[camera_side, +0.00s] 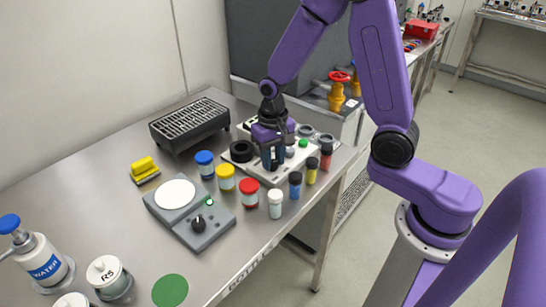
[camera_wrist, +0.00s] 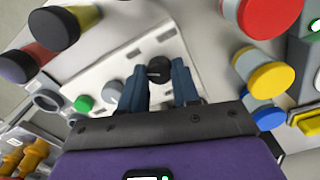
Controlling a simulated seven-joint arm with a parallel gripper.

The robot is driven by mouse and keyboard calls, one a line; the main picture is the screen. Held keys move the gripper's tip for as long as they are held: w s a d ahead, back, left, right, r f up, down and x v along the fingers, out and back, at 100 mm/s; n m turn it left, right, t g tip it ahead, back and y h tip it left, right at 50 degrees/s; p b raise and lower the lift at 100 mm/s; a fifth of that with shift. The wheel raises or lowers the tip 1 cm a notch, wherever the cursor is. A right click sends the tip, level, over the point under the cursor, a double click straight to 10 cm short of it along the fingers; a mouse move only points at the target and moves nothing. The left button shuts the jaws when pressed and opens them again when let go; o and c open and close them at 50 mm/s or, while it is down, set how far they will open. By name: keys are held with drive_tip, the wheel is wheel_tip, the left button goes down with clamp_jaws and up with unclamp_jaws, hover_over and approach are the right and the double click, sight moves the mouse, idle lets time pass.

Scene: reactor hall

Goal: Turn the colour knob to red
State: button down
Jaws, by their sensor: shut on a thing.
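My gripper (camera_side: 272,160) is over the front part of a white panel (camera_side: 306,155), with its dark blue fingers pointing down. In the wrist view my gripper (camera_wrist: 158,90) has its two fingers on either side of a dark round knob (camera_wrist: 158,68) on the white panel (camera_wrist: 118,62). The fingers are shut on this knob. In the side view the fingers hide it. I cannot make out a pointer or which colour it is set to. A green button (camera_side: 303,143) is on the same panel.
Several capped jars, among them a red one (camera_side: 249,192) and a white one (camera_side: 275,203), stand close in front of the panel. A grey device with a black dial (camera_side: 198,222) is at the front left. A dark grilled box (camera_side: 190,125) stands behind.

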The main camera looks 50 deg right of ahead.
sight(274, 164)
drive_tip(key=shift+m, duration=0.5)
drive_tip(key=c, duration=0.8)
unclamp_jaws()
drive_tip(key=shift+r, duration=0.1)
wheel_tip(274, 164, up, 17)
drive_tip(key=shift+r, duration=0.1)
drive_tip(key=s+f+n, duration=0.2)
drive_tip(key=s+n, duration=0.3)
drive_tip(key=s, duration=0.2)
drive_tip(key=s+a+f+n, duration=0.1)
drive_tip(key=s+f+n, duration=0.1)
drive_tip(key=s+n, duration=0.4)
drive_tip(key=s+f+n, duration=0.3)
drive_tip(key=s+n, duration=0.3)
drive_tip(key=s, duration=0.4)
drive_tip(key=shift+s+a+f, duration=0.1)
drive_tip(key=shift+s+a, duration=0.1)
drive_tip(key=shift+a, duration=0.05)
